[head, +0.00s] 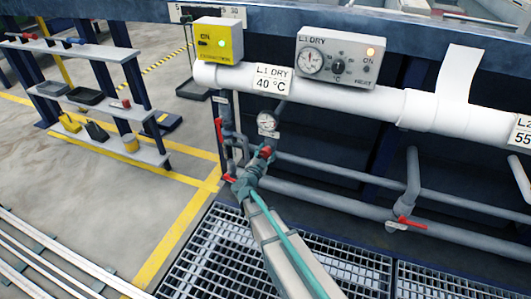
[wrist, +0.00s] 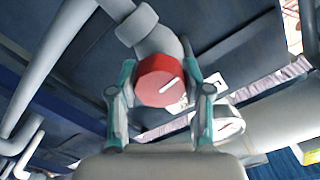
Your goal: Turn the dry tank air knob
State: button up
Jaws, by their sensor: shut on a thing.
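The air knob (wrist: 160,82) is a round red knob with a white pointer line, on a grey pipe fitting in the wrist view. In the head view the red knob (head: 266,152) shows just beyond my gripper, below a round pressure gauge (head: 267,122). My gripper (wrist: 160,92) has its two teal fingers on either side of the knob, shut on it. In the head view my gripper (head: 254,166) reaches up from the lower middle and hides part of the knob and its pipe. The white line on the knob points up and to the right in the wrist view.
A white pipe (head: 360,94) labelled L1 DRY 40 °C runs above, with a yellow box (head: 218,42) and a grey control box (head: 340,58) over it. Red-handled valves (head: 410,223) sit on lower grey pipes. A shelf rack (head: 82,95) stands left; the floor between is open.

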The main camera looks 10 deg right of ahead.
jog(key=m+b, duration=0.2)
jog(key=m, duration=0.4)
jog(key=shift+f, duration=0.1)
jog(key=m+b, duration=0.1)
jog(key=m, duration=0.3)
jog(key=shift+b, duration=0.35)
jog(key=m+b, duration=0.2)
jog(key=m, duration=0.1)
jog(key=shift+m, duration=0.3)
jog(key=m+b, duration=0.3)
jog(key=shift+f+m, duration=0.1)
jog(key=shift+m, duration=0.2)
jog(key=m+b, duration=0.2)
jog(key=m, duration=0.1)
jog(key=shift+m+b, duration=0.3)
jog(key=shift+b, duration=0.1)
jog(key=m+b, duration=0.2)
jog(key=m, duration=0.1)
jog(key=shift+m+b, duration=0.3)
jog(key=shift+b, duration=0.1)
jog(key=shift+m+b, duration=0.95)
jog(key=shift+m, duration=0.25)
jog(key=shift+r, duration=0.2)
